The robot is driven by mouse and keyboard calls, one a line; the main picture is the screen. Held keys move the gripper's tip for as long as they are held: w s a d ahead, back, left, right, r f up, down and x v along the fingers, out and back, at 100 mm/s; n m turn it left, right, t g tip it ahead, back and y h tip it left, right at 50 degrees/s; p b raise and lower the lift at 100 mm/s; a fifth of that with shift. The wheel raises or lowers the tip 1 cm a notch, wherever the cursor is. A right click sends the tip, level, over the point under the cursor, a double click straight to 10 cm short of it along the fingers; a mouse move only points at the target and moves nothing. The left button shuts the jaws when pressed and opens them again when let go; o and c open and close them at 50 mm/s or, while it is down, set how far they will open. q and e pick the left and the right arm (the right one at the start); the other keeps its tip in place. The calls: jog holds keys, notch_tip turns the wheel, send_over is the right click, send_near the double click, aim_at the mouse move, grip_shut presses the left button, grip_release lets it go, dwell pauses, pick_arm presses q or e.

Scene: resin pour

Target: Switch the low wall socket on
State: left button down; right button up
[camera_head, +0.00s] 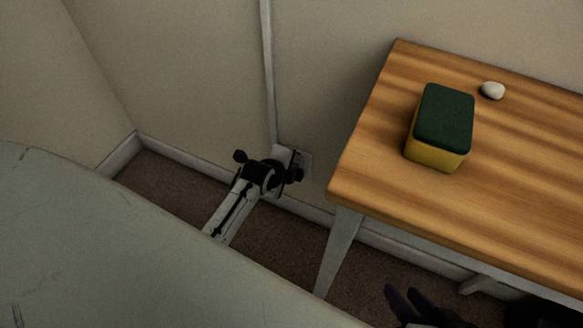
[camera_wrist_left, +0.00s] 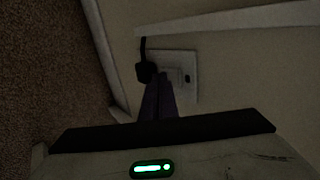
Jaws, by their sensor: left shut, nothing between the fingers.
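The low wall socket (camera_head: 306,164) is a pale plate on the wall, left of the table and partly hidden behind my left gripper in the head view. In the left wrist view the socket (camera_wrist_left: 182,61) has a black plug (camera_wrist_left: 146,72) with a cable at its left and a small dark spot, perhaps the switch, at its right. My left gripper (camera_wrist_left: 162,78) is shut and empty, its fingertips in front of the plate's lower middle; I cannot tell whether they touch. My right gripper (camera_head: 408,297) is low in the head view, its dark fingers apart and empty.
A wooden table (camera_head: 370,165) stands right of the socket, with a green and yellow sponge (camera_head: 443,125) and a pale stone (camera_head: 492,90) on it. A pale conduit (camera_head: 268,70) runs up the wall. A large grey-green surface (camera_head: 110,240) fills the lower left.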

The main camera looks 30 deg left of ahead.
dwell(0.3)
jog(key=shift+r, duration=0.2)
jog(key=shift+r+p, duration=0.9)
jog(key=shift+p, duration=0.15)
